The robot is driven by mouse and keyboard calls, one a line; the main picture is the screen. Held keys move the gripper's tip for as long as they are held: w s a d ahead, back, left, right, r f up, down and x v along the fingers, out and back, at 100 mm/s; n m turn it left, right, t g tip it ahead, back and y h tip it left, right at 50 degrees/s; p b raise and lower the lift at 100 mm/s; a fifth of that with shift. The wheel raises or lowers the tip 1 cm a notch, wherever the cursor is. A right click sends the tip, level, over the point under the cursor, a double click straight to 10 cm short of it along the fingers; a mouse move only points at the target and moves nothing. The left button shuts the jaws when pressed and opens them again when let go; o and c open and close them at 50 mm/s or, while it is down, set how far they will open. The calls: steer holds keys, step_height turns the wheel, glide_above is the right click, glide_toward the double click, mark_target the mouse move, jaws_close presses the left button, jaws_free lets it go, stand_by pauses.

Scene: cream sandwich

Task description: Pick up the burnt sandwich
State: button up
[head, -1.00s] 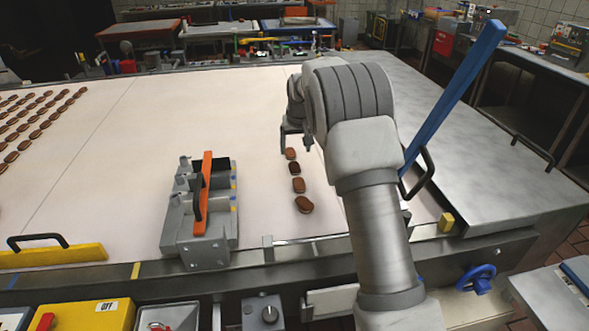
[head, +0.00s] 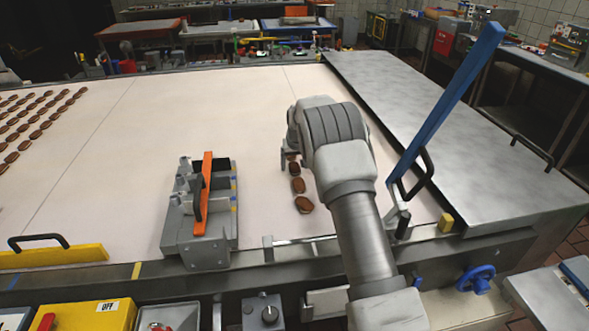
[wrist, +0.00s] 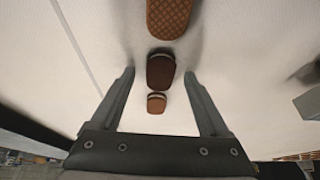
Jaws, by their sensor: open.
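The burnt sandwich (wrist: 160,72) is the darkest of three sandwiches in the wrist view. It lies between a lighter waffle-patterned one (wrist: 168,18) at the top and a reddish-brown one (wrist: 157,103) below. My gripper (wrist: 158,76) is open, with one fingertip to each side of the burnt sandwich. Both fingers look apart from it, and nothing is held. In the head view a dark sandwich (head: 293,168) shows at the far end of the visible row, beside my gripper, which is mostly hidden by my arm.
Two more sandwiches, (head: 298,185) and (head: 304,204), lie nearer in the row on the pale belt (head: 100,180). A grey fixture with an orange handle (head: 205,190) stands to the left. A blue bar (head: 445,105) rises at the right. Many sandwiches lie far left.

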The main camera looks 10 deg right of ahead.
jaws_close()
stand_by(0.3)
steer(key=shift+r, duration=0.15)
